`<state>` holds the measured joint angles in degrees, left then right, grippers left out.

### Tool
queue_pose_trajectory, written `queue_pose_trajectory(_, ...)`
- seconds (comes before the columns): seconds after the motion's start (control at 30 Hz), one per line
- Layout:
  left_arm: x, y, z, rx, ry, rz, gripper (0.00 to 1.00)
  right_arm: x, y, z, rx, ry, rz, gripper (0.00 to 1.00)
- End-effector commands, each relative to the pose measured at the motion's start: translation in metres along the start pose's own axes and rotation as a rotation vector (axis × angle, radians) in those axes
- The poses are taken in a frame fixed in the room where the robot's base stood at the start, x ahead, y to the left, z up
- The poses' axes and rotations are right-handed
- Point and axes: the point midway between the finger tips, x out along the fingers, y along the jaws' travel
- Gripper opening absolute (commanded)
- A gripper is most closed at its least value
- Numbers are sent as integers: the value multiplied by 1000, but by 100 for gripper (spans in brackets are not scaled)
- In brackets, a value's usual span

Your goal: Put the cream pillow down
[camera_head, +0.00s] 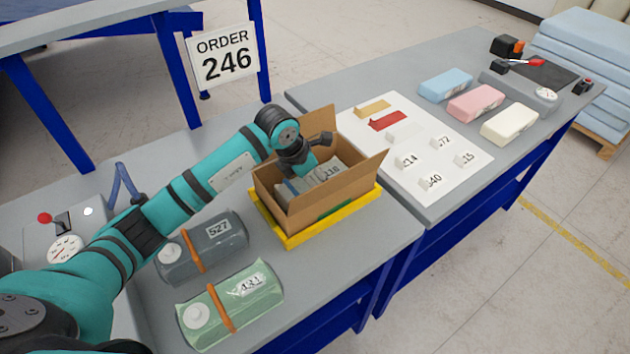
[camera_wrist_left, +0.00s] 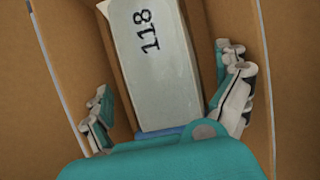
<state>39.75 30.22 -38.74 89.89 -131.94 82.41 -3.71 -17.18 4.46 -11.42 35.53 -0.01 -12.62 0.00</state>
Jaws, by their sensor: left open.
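A pale, cream-grey pillow marked 118 (camera_head: 330,174) lies inside the open cardboard box (camera_head: 328,206). In the left wrist view the pillow (camera_wrist_left: 155,65) lies lengthwise between the spread fingers, with a visible gap on each side. My left gripper (camera_wrist_left: 168,105) is open inside the box; in the head view the gripper (camera_head: 300,160) reaches in from the left and hides part of the contents. A bit of blue (camera_wrist_left: 160,133) shows at the pillow's near end. My right gripper is not in view.
The box stands in a yellow tray (camera_head: 290,241). A grey roll marked 527 (camera_head: 205,252) and a green roll (camera_head: 250,296) lie nearby. A white board (camera_head: 440,183) with small blocks and blue (camera_head: 446,85), pink (camera_head: 476,103) and cream (camera_head: 510,124) foam blocks is right.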

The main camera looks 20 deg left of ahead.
Motion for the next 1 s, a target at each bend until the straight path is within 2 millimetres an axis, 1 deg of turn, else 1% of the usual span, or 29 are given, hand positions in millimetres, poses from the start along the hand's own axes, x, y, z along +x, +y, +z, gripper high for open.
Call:
queue_pose_trajectory(0.3,-65,2,0,2,-5,6,100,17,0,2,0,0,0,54)
queue_pose_trajectory(0.4,-84,1,-1,1,-3,6,100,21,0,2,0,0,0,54)
queue_pose_trajectory(0.5,-97,1,0,1,-2,4,100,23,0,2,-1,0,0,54)
queue_pose_trajectory(0.6,-105,0,0,0,-2,3,100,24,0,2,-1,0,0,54)
queue_pose_trajectory(0.7,-109,0,-1,0,0,2,100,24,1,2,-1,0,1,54)
queue_pose_trajectory(1.0,-110,0,0,0,0,2,100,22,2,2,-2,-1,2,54)
